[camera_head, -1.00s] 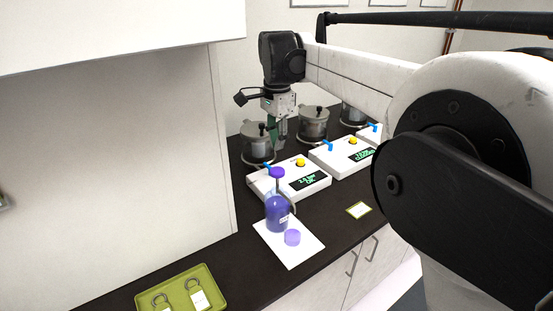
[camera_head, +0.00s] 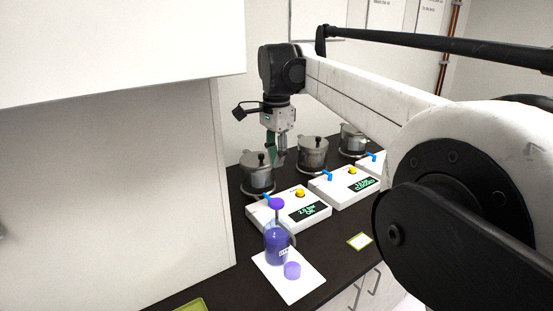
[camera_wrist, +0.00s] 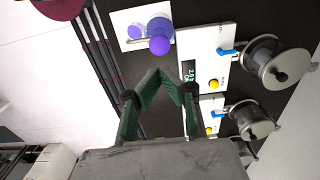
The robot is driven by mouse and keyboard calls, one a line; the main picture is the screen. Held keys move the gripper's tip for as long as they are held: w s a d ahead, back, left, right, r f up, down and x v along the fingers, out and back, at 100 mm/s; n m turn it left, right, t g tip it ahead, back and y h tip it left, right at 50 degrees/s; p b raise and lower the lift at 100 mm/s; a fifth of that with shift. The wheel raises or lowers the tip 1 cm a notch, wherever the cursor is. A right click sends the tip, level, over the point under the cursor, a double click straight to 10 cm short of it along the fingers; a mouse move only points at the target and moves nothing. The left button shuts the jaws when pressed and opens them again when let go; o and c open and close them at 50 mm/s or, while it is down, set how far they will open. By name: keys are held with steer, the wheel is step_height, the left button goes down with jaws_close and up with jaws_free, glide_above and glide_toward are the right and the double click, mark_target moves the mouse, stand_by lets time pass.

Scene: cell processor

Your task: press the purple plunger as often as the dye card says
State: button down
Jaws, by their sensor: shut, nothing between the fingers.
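The purple plunger (camera_head: 276,203) tops a clear bottle of purple liquid (camera_head: 277,246), which stands upright on a white mat (camera_head: 290,291). In the wrist view the plunger (camera_wrist: 160,45) shows as a round purple knob beyond my fingertips. My gripper (camera_head: 276,160) points down behind the bottle, near the pots, apart from the plunger. Its green fingers (camera_wrist: 160,77) are shut and empty in the wrist view. A small card with a yellow-green border (camera_head: 360,241) lies on the counter right of the bottle; its writing is too small to read.
White devices with yellow buttons and green displays (camera_head: 308,211) stand behind, with metal pots (camera_head: 257,174) at the back. A white wall panel (camera_head: 120,190) stands left.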

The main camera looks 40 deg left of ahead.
mark_target(277, 201)
step_height(277, 201, up, 3)
steer(key=shift+r+b, duration=0.1)
steer(key=shift+b, duration=0.2)
step_height(277, 201, down, 14)
steer(key=shift+f+p, duration=0.1)
steer(key=shift+p, duration=0.75)
